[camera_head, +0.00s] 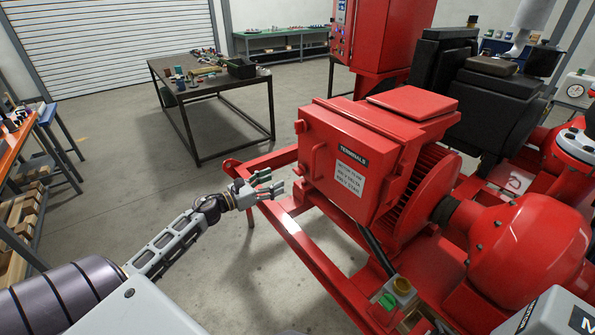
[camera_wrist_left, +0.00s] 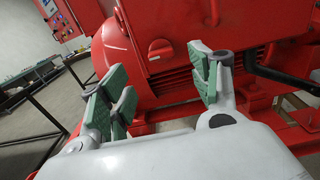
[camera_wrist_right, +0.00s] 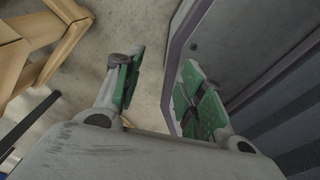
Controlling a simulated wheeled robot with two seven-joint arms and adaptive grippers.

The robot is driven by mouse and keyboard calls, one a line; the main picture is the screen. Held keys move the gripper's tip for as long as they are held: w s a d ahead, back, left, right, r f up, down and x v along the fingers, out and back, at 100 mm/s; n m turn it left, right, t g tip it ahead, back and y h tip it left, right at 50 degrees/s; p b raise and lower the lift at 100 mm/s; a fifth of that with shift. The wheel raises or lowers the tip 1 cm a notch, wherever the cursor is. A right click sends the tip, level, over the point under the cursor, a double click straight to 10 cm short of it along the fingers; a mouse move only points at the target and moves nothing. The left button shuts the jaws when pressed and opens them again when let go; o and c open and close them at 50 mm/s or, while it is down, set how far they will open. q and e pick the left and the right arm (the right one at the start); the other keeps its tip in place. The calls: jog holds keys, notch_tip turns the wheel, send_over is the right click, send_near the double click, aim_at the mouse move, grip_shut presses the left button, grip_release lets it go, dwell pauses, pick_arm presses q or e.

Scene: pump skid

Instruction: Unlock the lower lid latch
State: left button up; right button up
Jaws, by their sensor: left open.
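The red terminal box (camera_head: 345,165) stands on the pump skid, with its lid marked TERMINALS facing me and a handle (camera_head: 317,158) on the lid. At the lid's left edge a small red fitting (camera_head: 299,126) shows high up. In the left wrist view a rounded red part, which may be the lower lid latch (camera_wrist_left: 161,48), shows beyond and between the fingers. My left gripper (camera_head: 270,183) is open and empty, left of the box's lower corner and apart from it; its fingers also show in the left wrist view (camera_wrist_left: 155,82). My right gripper (camera_wrist_right: 158,82) is open and empty, away from the box.
The red skid frame (camera_head: 325,272) runs below and in front of the box. The red motor housing (camera_head: 425,190) is right of the box. A workbench (camera_head: 205,92) with tools stands behind. Wooden shelving (camera_wrist_right: 40,35) is near my right gripper. The floor left of the skid is clear.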

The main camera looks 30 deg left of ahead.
aim_at(295, 171)
pick_arm(q)
jog(key=x, duration=0.4)
jog(key=shift+w+d+p, duration=0.15)
jog(key=shift+w+p, duration=0.25)
jog(key=shift+x, duration=1.15)
jog(key=shift+p+x, duration=0.55)
jog(key=shift+x, duration=1.35)
pick_arm(e)
jog(key=shift+s+a+r, duration=0.1)
jog(key=shift+a+r, duration=0.35)
jog(key=shift+a, duration=0.25)
jog(key=shift+a+r, duration=0.45)
jog(key=shift+a, duration=0.25)
jog(key=shift+d, duration=0.15)
